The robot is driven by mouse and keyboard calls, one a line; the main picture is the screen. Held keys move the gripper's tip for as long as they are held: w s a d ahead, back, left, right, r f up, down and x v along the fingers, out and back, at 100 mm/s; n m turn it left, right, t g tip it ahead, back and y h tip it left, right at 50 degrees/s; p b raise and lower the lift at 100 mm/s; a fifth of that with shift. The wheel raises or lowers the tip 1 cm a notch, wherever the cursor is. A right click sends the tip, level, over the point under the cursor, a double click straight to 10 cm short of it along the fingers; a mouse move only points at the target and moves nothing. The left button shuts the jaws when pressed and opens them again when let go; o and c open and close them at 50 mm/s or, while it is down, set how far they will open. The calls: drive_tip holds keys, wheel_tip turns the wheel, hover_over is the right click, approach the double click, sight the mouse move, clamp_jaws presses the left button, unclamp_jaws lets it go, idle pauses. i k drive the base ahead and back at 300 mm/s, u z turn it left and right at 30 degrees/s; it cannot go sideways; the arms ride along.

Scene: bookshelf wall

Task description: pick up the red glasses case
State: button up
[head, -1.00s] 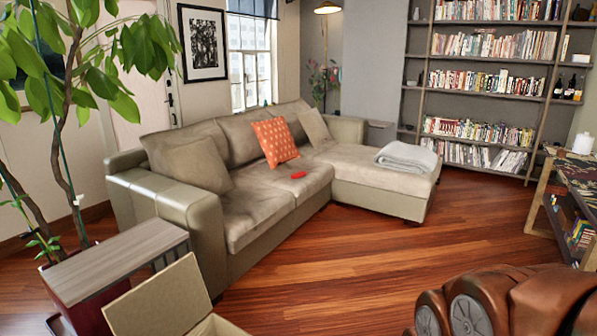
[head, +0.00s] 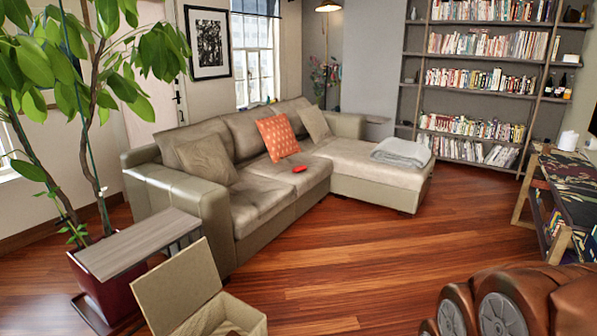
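A small red object (head: 299,169), which looks like the red glasses case, lies on the seat of the beige sectional sofa (head: 262,205). It is just in front of the orange patterned cushion (head: 278,138), a little apart from it. It is small and far off in the head view, so its details cannot be made out. My gripper is not in view.
An open cardboard box (head: 242,318) and a small side table (head: 138,245) stand at the front left, by a large potted plant (head: 108,290). A brown leather seat (head: 535,305) fills the front right. The wooden floor (head: 350,255) between them is clear.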

sight(300, 168)
drive_tip(key=z, duration=0.3)
drive_tip(key=i, duration=1.65)
drive_tip(key=z, duration=0.25)
drive_tip(key=i, duration=3.55)
drive_tip(key=u, duration=0.6)
drive_tip(key=i, duration=1.2)
drive_tip(key=u, duration=2.05)
drive_tip(key=i, duration=1.1)
drive_tip(key=u, duration=0.75)
